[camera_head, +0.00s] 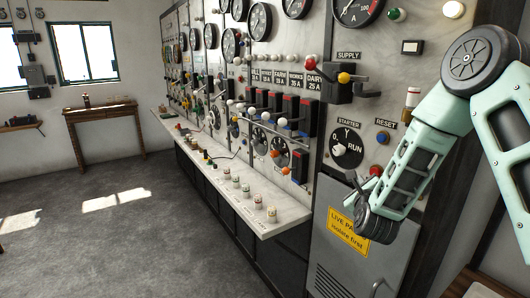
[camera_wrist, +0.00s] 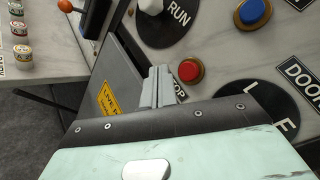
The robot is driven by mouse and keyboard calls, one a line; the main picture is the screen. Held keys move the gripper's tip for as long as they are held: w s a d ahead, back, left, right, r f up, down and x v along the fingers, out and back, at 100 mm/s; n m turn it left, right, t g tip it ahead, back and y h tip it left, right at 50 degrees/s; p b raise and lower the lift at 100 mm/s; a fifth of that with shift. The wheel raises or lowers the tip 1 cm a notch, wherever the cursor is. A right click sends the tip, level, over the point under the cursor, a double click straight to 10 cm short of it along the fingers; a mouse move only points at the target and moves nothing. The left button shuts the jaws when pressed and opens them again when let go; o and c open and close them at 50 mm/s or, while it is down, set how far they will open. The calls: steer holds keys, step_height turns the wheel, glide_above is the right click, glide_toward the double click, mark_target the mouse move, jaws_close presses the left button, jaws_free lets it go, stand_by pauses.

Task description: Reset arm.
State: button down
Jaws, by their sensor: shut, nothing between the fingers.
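My gripper (camera_wrist: 158,74) shows in the wrist view with its two grey fingers together and nothing between them. The fingertips appear beside the red stop button (camera_wrist: 190,70); I cannot tell the gap to the panel. In the head view my arm bends down from the right in front of the panel, and its wrist is by the yellow sign (camera_head: 346,232). The blue reset button (camera_head: 383,138) is above the wrist, and also shows in the wrist view (camera_wrist: 254,12). The starter knob (camera_head: 347,148) points between its marks; its exact setting is unclear.
The switchboard (camera_head: 335,95) carries gauges, levers and knobs close to my arm. A white ledge (camera_head: 262,228) with several small capped pieces juts out to the left. A wooden table (camera_head: 105,112) stands at the far wall.

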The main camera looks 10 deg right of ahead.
steer(key=s+a+f+n+g+y+b, duration=0.25)
steer(key=s+a+n+y, duration=0.25)
steer(key=a+n, duration=0.65)
steer(key=s+a+f+n+g+y+b, duration=0.15)
steer(key=s+a+n+g+y, duration=0.3)
steer(key=a+n, duration=0.65)
steer(key=s+a+n+g+h+b, duration=0.1)
steer(key=s+n+g, duration=0.3)
steer(key=s+n, duration=0.4)
steer(key=s+a+n+g+h+b, duration=0.1)
steer(key=s+a+n+g, duration=0.3)
steer(key=s, duration=1.6)
steer(key=n+b, duration=0.1)
steer(key=n, duration=0.3)
steer(key=shift+a+f+g, duration=0.2)
steer(key=shift+f+g, duration=0.2)
